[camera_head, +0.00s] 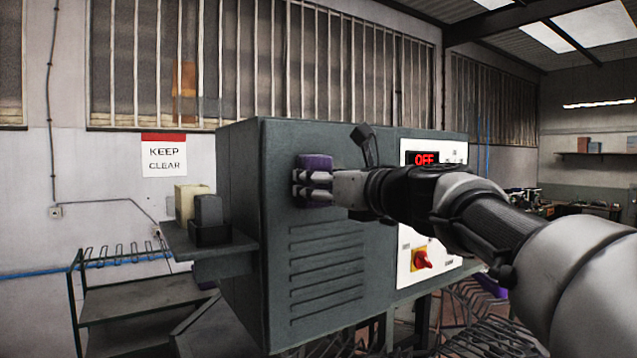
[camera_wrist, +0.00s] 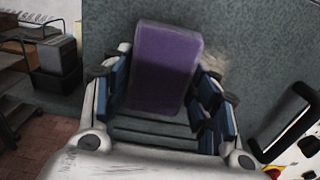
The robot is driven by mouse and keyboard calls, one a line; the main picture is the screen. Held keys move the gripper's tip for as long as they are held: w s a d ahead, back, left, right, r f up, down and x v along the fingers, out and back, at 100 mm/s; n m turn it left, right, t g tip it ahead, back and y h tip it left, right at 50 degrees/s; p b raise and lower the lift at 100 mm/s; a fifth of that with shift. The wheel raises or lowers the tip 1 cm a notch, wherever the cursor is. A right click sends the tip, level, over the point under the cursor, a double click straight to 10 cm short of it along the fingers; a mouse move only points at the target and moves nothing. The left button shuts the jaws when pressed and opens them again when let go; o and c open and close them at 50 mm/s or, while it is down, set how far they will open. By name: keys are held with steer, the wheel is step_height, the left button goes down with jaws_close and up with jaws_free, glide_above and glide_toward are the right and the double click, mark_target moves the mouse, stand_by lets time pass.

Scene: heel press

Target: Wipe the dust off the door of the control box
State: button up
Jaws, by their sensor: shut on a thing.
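The control box (camera_head: 240,215) is a dark grey-green cabinet in the middle of the head view. Its louvred door (camera_head: 285,150) faces me, and a black handle (camera_head: 363,143) stands out near its upper right. My gripper (camera_head: 312,187) is shut on a purple block (camera_head: 315,161) at the upper part of the door. In the wrist view the purple block (camera_wrist: 165,65) lies between the blue-padded fingers, against or very close to the door; contact is hard to judge. A pale dust patch (camera_wrist: 217,62) shows on the door just right of the block. The door behind the block is hidden.
A side shelf (camera_head: 235,247) left of the box holds a yellowish block (camera_head: 188,203) and a dark block (camera_head: 209,212). A white panel (camera_head: 405,235) on the right has a lit OFF display (camera_head: 424,159) and a red knob (camera_head: 421,259). A rack (camera_head: 130,295) stands at lower left.

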mark_target(292, 182)
steer(key=w+d+p, duration=0.2)
steer(key=w+d, duration=0.2)
steer(key=d, duration=0.2)
steer(key=shift+w, duration=0.25)
stand_by(0.5)
steer(key=shift+s+a+b, duration=0.15)
steer(key=shift+s+a, duration=0.95)
steer(key=shift+a, duration=0.5)
steer(key=shift+s+a+b, duration=0.1)
steer(key=shift+s+a, duration=1)
steer(key=shift+a, duration=0.5)
steer(key=shift+s+a+b, duration=0.15)
steer(key=shift+s+a, duration=0.95)
steer(key=shift+a, duration=0.5)
steer(key=shift+w+d+p, duration=1.25)
steer(key=shift+w+d, duration=2.05)
steer(key=shift+d, duration=1.65)
steer(key=shift+s+a+b, duration=0.3)
steer(key=shift+s+a, duration=0.8)
steer(key=shift+a, duration=0.55)
steer(key=shift+s+a+b, duration=0.3)
steer(key=shift+s+a, duration=0.8)
steer(key=shift+a, duration=0.55)
steer(key=shift+s+a+b, duration=0.3)
steer(key=shift+s+a, duration=0.8)
steer(key=shift+a, duration=0.55)
steer(key=shift+d, duration=0.1)
